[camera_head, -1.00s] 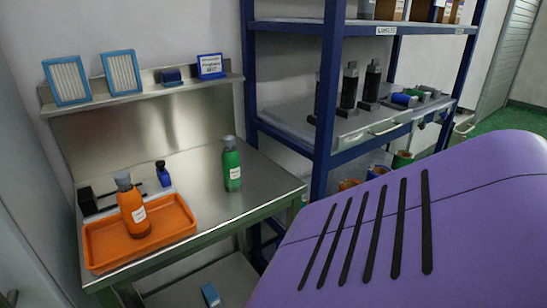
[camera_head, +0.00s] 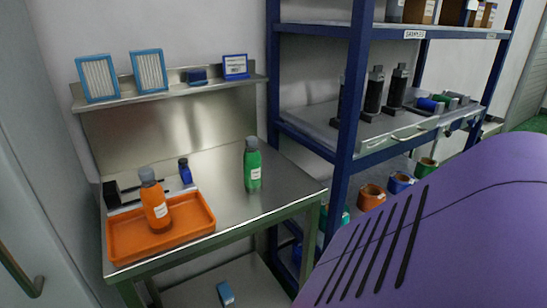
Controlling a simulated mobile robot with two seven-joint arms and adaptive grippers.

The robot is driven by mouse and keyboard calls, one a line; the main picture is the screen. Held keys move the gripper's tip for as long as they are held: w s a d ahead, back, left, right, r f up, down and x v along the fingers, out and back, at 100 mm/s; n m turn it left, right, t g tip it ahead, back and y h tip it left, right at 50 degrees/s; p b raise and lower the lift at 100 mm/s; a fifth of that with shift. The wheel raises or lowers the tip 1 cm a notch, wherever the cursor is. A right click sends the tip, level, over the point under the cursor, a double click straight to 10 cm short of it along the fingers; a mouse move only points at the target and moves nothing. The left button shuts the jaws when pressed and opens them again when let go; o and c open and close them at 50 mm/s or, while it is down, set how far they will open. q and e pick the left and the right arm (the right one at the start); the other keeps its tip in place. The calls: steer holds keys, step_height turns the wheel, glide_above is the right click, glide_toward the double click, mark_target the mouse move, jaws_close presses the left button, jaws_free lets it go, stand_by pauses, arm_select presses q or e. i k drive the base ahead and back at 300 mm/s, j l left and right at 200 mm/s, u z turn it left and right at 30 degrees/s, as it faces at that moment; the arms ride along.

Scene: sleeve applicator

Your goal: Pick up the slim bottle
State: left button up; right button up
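A green bottle (camera_head: 252,165) with a grey cap stands upright on the right part of the metal table (camera_head: 222,190). An orange bottle (camera_head: 155,205) with a grey cap stands upright in the orange tray (camera_head: 190,234) at the table's front left. A small blue bottle (camera_head: 185,172) stands behind the tray. Several dark bottles (camera_head: 375,92) stand upright on the blue rack's middle shelf. I cannot tell for certain which of these is the slim bottle. Neither of my grippers is in view.
A large purple surface (camera_head: 450,230) with black slots covers the lower right; I cannot tell what it belongs to. The blue rack (camera_head: 350,130) stands right of the table. Filters (camera_head: 147,71) sit on the wall ledge. A blue box (camera_head: 225,293) lies below the table.

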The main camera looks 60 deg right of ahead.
mark_target(252, 158)
steer(key=z, duration=1.7)
steer(key=u, duration=0.45)
steer(key=i+l+u, duration=0.1)
steer(key=l+u, duration=0.25)
steer(key=l, duration=0.15)
steer(key=i+l+u, duration=0.1)
steer(key=l+u, duration=0.25)
steer(key=l, duration=0.15)
